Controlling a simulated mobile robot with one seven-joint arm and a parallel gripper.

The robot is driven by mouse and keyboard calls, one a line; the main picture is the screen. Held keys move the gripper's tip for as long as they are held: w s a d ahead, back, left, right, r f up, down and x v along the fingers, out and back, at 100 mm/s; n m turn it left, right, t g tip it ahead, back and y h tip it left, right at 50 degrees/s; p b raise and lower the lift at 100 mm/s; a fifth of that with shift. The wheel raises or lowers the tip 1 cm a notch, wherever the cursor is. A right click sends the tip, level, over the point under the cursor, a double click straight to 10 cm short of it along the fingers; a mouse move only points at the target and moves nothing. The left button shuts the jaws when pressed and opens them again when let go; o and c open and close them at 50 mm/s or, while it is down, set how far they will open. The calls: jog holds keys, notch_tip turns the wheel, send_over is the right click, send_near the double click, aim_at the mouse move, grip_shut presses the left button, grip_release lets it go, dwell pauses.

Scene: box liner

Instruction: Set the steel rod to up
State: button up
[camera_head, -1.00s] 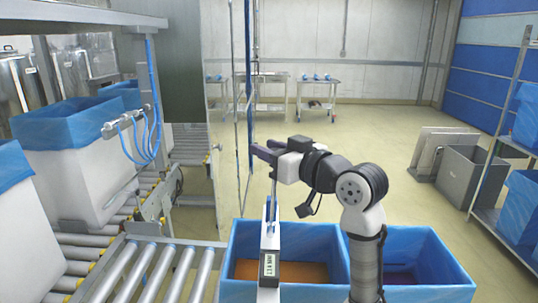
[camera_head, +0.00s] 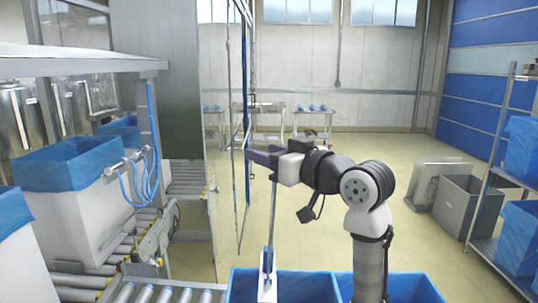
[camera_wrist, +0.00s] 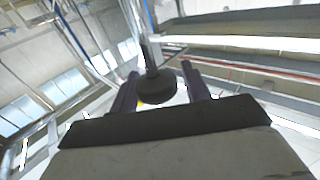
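The steel rod (camera_head: 272,215) stands nearly upright in the head view. It rises from a white post with a dark label and blue parts near its base, and its upper end meets my gripper (camera_head: 258,155). In the wrist view a dark shaft with a round black knob (camera_wrist: 155,88) lies between the two purple fingers of my gripper (camera_wrist: 160,70). The fingers stand apart on either side of the knob. I cannot tell whether they press on it. The fingers hide the rod's top end in the head view.
Blue-lined bins (camera_head: 405,288) stand below my arm. Roller conveyors (camera_head: 165,293) with lined white crates (camera_head: 85,215) fill the left. A glass partition (camera_head: 225,150) stands behind my gripper. Shelving (camera_head: 490,190) and grey bins (camera_head: 465,205) are at right; open floor lies between.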

jog(key=shift+o, duration=0.5)
jog(key=shift+s+d+f, duration=0.1)
jog(key=shift+s+d, duration=0.1)
jog(key=b+v, duration=0.5)
jog(key=v, duration=0.8)
jog(key=shift+s+d, duration=0.1)
jog(key=shift+d, duration=0.05)
